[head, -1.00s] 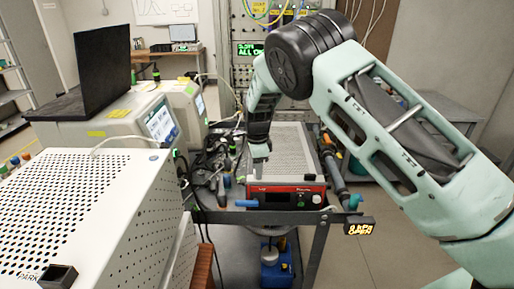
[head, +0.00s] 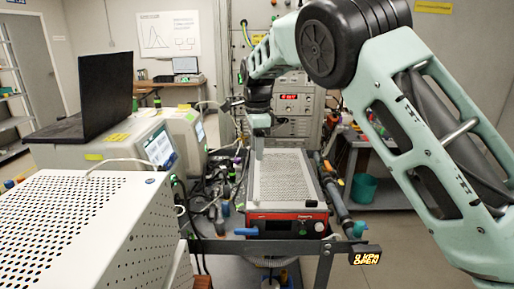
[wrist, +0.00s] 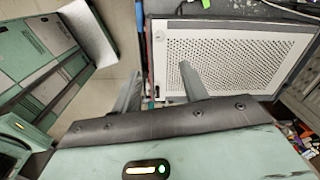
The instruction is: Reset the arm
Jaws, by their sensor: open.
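My gripper shows in the wrist view (wrist: 160,88) with its two fingers apart and nothing between them. In the head view my gripper (head: 258,150) points down at the end of my mint-green arm, above the back of a red-fronted instrument (head: 285,228). The instrument has a perforated light top, which fills the upper right of the wrist view (wrist: 235,60). The fingers appear apart from this top, though the exact height is hard to tell.
A white perforated box (head: 70,225) stands at the near left. Behind it are a grey instrument (head: 110,150) and a black laptop (head: 105,90). Cables and tools clutter the cart left of the red-fronted instrument. A rack (head: 295,105) stands behind. Floor shows at the right.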

